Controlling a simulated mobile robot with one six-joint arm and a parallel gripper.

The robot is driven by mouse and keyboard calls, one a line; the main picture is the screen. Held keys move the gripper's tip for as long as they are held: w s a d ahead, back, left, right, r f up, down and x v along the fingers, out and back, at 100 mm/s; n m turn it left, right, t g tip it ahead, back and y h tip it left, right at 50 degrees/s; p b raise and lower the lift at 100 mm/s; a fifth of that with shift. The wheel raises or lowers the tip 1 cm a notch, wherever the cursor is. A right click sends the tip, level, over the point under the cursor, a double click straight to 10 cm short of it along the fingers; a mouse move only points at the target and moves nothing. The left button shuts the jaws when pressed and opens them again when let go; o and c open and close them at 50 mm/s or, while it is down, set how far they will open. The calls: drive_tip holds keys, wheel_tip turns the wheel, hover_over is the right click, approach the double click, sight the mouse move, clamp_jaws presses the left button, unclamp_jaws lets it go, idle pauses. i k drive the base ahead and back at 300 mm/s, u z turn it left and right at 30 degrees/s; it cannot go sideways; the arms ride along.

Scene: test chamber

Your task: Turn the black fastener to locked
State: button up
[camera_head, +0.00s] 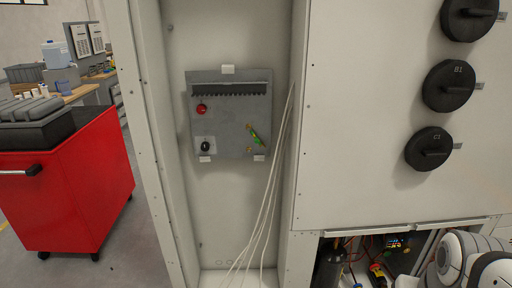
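A small black fastener (206,147) sits on a light square plate at the lower left of a grey panel (232,145) inside the open cabinet bay. It is too small to tell which way it is turned. Large round black knobs also show on the cabinet face at right, one marked B1 (449,86) and a lower one that seems marked C1 (429,149). White and grey links of my arm show at the bottom right corner, well away from the grey panel. My gripper is not in view.
A red knob (201,109) and a green-yellow lever (255,136) are on the grey panel. White cables (267,205) hang along the bay's right side. A red tool cart (75,185) stands at left. An open lower compartment (375,262) holds wiring.

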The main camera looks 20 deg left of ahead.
sight(205, 146)
drive_tip(key=u, duration=1.25)
drive_tip(key=i, duration=1.05)
drive_tip(key=z, duration=0.1)
